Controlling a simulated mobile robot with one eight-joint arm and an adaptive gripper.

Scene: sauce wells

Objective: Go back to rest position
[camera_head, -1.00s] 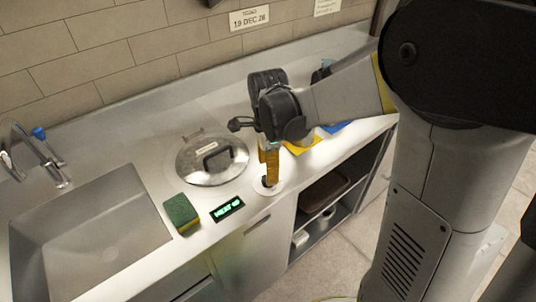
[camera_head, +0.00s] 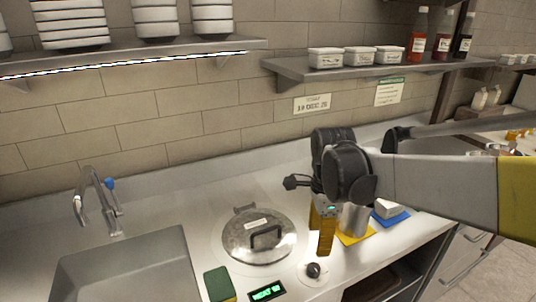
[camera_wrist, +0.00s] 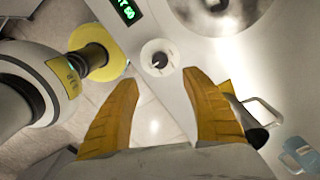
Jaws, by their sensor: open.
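My gripper (camera_head: 323,252) points down over the counter, its yellow fingers close above a dark knob (camera_head: 313,270) on a round white plate. In the wrist view my gripper (camera_wrist: 159,77) has its fingers spread wide with nothing between them. The knob (camera_wrist: 160,60) lies just beyond the fingertips there, and I see no contact with it. A lit green display (camera_head: 267,291) sits at the counter's front edge, left of the knob.
A lidded steel pan (camera_head: 258,238) is left of my gripper, with a green sponge (camera_head: 217,284) and a sink (camera_head: 125,270) beyond. A steel canister (camera_head: 353,220), a yellow mat (camera_head: 356,235) and a blue mat (camera_head: 393,219) are at right. Shelves (camera_head: 380,66) hang above.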

